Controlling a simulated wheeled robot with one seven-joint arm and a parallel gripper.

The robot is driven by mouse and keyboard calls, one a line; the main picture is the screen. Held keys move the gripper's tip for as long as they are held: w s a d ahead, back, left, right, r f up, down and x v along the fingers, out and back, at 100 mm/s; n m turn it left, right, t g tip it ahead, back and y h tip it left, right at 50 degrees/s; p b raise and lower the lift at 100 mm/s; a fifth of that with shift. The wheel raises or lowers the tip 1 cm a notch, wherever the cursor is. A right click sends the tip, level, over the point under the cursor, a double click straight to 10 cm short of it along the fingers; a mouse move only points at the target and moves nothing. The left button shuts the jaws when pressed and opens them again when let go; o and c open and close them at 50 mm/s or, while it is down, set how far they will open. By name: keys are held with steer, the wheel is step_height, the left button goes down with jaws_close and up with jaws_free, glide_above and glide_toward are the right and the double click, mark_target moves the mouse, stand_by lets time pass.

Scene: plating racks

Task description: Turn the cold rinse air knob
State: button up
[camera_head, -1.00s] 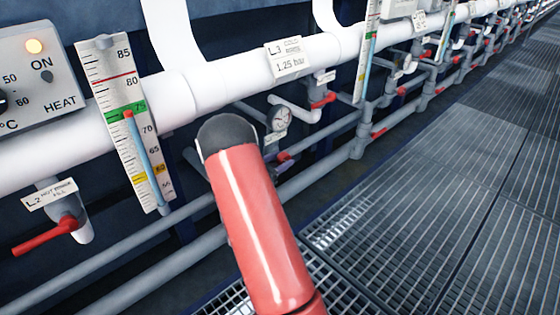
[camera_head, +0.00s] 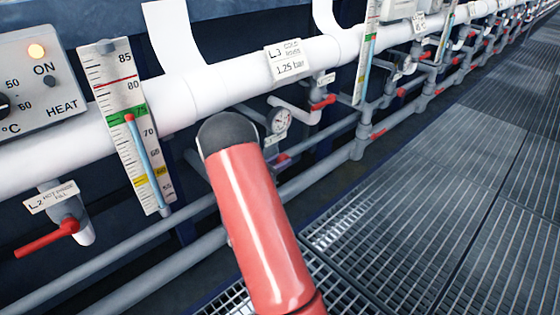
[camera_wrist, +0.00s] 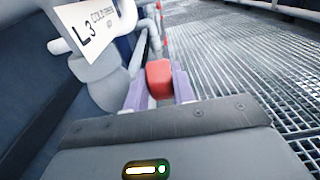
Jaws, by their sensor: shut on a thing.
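A red knob (camera_wrist: 159,78) shows in the wrist view between the two purple fingers of my gripper (camera_wrist: 159,86). The gripper is shut on it. A white tag reading L3 and partly legible as cold rinse (camera_wrist: 92,32) hangs just to the left, by a grey pipe fitting. In the head view my red arm link hides most of the gripper. The L3 cold rinse plate (camera_head: 287,59) reads 1.25 bar. The knob's turn angle cannot be told.
Another, tagged L2 (camera_head: 52,240), is at lower left. A thermometer scale (camera_head: 135,125) and a heater box (camera_head: 40,75) stand along the white pipe (camera_head: 225,85). The grated walkway (camera_head: 450,180) is clear.

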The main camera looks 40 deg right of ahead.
steer(key=y+p, duration=0.1)
steer(key=p, duration=0.1)
steer(key=r+y+p, duration=0.1)
steer(key=y, duration=0.1)
steer(key=shift+d+r+p, duration=0.1)
steer(key=shift+p, duration=0.25)
steer(key=shift+y+p, duration=0.8)
steer(key=shift+p, duration=0.2)
steer(key=shift+d+y+p, duration=0.15)
steer(key=shift+y+p, duration=0.45)
steer(key=shift+y, duration=0.1)
steer(key=shift+d+y+p, duration=0.1)
steer(key=shift+y+p, duration=0.25)
steer(key=shift+y, duration=0.85)
steer(key=shift+f, duration=0.2)
steer(key=o, duration=1)
steer(key=shift+g, duration=0.3)
steer(key=shift+v, duration=3.9)
